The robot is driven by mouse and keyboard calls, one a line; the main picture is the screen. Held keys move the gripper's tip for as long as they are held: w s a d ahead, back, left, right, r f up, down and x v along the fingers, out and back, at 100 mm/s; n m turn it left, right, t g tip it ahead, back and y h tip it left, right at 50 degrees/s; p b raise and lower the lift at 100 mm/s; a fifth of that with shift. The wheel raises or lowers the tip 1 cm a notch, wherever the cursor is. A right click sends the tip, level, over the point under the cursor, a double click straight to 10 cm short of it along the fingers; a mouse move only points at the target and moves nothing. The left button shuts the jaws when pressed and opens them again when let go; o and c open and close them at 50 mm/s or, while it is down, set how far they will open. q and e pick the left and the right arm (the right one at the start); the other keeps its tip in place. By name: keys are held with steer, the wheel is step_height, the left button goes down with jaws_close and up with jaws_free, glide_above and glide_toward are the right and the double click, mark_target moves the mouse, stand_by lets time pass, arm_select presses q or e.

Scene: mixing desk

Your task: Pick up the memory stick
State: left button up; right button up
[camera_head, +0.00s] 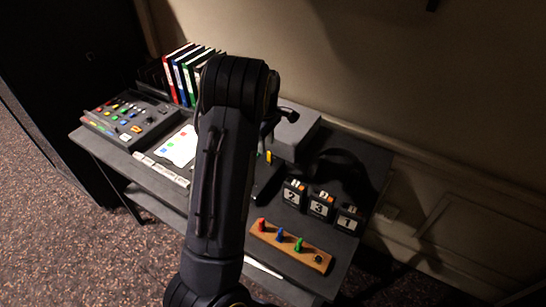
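My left arm rises through the middle of the view and bends over the desk (365,182). My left gripper (266,132) is mostly hidden behind its own arm, and whether its fingers are open or shut does not show. I cannot make out the memory stick for certain. A dark item with a small yellow part (269,157) lies just right of the arm, partly covered by it. My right gripper is not in view.
A button console (130,118) and upright coloured folders (185,75) stand at left. A grey box (295,133) is at the back. Numbered black blocks (321,206) and a wooden board with coloured pegs (288,245) are at right. A white sheet (178,147) lies left of my arm.

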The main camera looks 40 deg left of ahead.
mark_target(269, 152)
arm_select(q)
steer(key=f, duration=0.2)
steer(key=d+f, duration=0.1)
steer(key=shift+w+f, duration=0.2)
steer(key=shift+f, duration=0.15)
steer(key=shift+f+p, duration=0.3)
steer(key=shift+f, duration=0.3)
jaws_close()
